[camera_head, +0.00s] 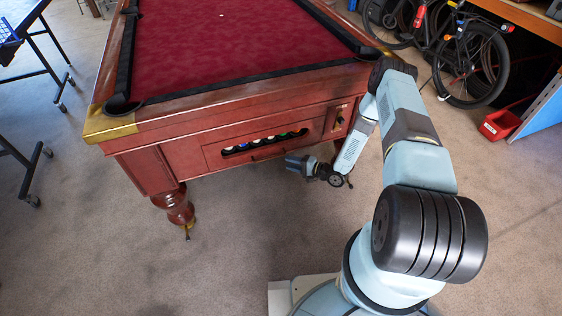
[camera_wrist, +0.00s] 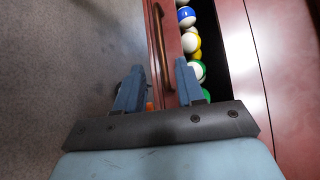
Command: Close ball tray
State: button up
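The ball tray (camera_head: 235,156) sits in the front panel of the pool table, with a row of colored balls showing in its opening. In the wrist view the tray's red wooden front (camera_wrist: 174,42) carries a long bronze handle (camera_wrist: 158,40). A dark gap lies between the balls and the table panel, so the tray appears partly out; how far I cannot tell. My gripper (camera_wrist: 160,78) is open and empty, its two blue-grey fingers apart near one end of the handle. Contact is unclear. In the head view my gripper (camera_head: 297,162) is just in front of the tray's right part.
The red-clothed pool table (camera_head: 215,45) fills the upper middle; its turned leg (camera_head: 174,207) stands at the left. Bicycles (camera_head: 468,58) and a red bin (camera_head: 499,124) are at the right. Table-tennis table legs (camera_head: 24,165) stand at the left. Carpet before the table is clear.

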jog(key=shift+v, duration=2.1)
